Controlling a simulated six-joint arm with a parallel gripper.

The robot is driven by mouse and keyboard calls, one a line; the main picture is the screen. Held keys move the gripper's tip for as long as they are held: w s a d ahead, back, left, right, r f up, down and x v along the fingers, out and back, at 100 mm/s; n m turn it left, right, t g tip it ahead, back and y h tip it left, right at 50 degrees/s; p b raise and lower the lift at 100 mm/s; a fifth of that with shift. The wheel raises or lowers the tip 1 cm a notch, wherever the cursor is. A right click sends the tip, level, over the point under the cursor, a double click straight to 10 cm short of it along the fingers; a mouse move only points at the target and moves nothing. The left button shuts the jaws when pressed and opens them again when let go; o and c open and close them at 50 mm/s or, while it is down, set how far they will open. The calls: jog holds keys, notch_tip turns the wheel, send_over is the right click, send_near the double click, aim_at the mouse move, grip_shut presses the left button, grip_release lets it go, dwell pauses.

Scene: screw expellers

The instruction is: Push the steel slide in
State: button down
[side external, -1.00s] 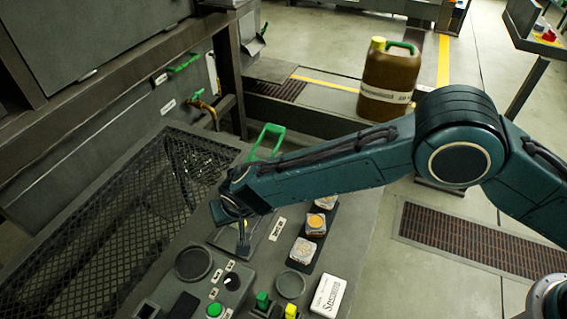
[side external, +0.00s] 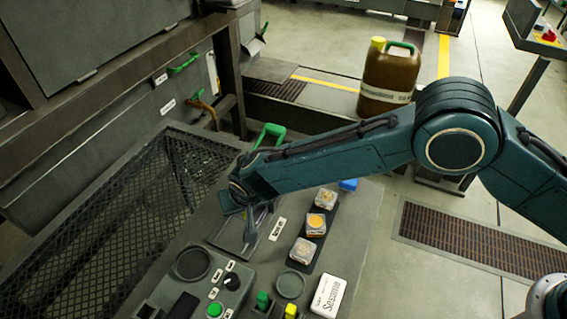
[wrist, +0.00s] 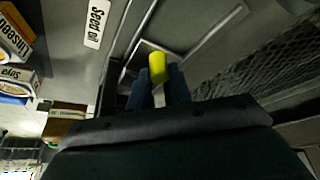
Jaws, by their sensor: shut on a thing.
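My gripper (side external: 249,228) is low over a framed grey metal panel (side external: 225,240) on the bench, beside a small white label. In the wrist view my gripper (wrist: 158,85) is shut on a yellow knob (wrist: 157,66), which shows between the two dark fingers. A grey metal frame (wrist: 205,32) lies just beyond the knob. The steel slide cannot be clearly picked out, and I cannot tell whether the knob belongs to it. My arm and fingers cover part of the panel. In the side view the knob is hidden.
Seed jars (side external: 304,250) stand in a dark rack to the right of the panel. A mesh grating (side external: 100,230) lies left. Green and yellow switches and a white box (side external: 328,296) are in front. A green handle (side external: 270,132) rises behind my arm.

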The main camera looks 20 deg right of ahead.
jog(key=shift+w+d+r, duration=0.1)
jog(key=shift+w+d, duration=0.25)
jog(key=c, duration=1.3)
grip_release()
jog(key=shift+d, duration=0.1)
jog(key=shift+o, duration=0.2)
